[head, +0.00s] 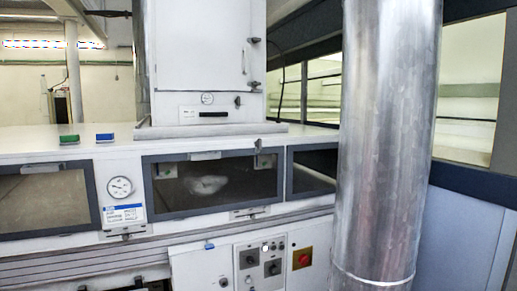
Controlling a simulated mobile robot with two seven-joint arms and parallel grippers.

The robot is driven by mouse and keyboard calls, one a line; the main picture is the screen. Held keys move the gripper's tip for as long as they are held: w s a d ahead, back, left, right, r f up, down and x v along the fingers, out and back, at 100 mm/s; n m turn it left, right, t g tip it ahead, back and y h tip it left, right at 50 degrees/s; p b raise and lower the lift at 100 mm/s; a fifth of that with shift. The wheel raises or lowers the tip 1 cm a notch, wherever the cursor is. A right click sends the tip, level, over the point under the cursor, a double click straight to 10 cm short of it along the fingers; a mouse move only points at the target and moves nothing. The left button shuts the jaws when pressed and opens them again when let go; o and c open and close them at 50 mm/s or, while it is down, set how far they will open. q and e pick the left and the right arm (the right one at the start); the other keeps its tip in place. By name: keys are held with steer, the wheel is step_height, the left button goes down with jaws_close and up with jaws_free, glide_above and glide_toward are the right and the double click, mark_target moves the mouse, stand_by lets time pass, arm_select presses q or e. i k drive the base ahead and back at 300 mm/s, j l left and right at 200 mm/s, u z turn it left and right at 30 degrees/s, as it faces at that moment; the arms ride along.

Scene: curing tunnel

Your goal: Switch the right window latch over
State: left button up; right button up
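The long pale machine has dark-framed windows along its front. The left window (45,200) is cut off by the picture's left edge. The middle window (210,185) is shut, with a pale blurred patch behind its glass. The right window (314,172) is partly hidden by a big metal cylinder. A small dark latch-like piece (258,145) stands at the top edge near the middle window's right end. A pale fitting (249,212) sits under the middle window. I cannot tell which piece is the right window latch or how it is set. Neither gripper is in view.
A shiny upright metal cylinder (388,140) stands close in front, blocking the machine's right part. A control panel (262,263) with knobs and a red-and-yellow switch (302,258) is below. A round gauge (120,187) is between windows. Green (69,139) and blue (104,137) blocks lie on top.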

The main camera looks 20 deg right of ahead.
mark_target(257, 144)
steer(key=i+j+z, duration=0.3)
steer(key=i+j, duration=0.3)
steer(key=i, duration=0.2)
steer(key=i+j+z, duration=0.25)
steer(key=i+j, duration=0.5)
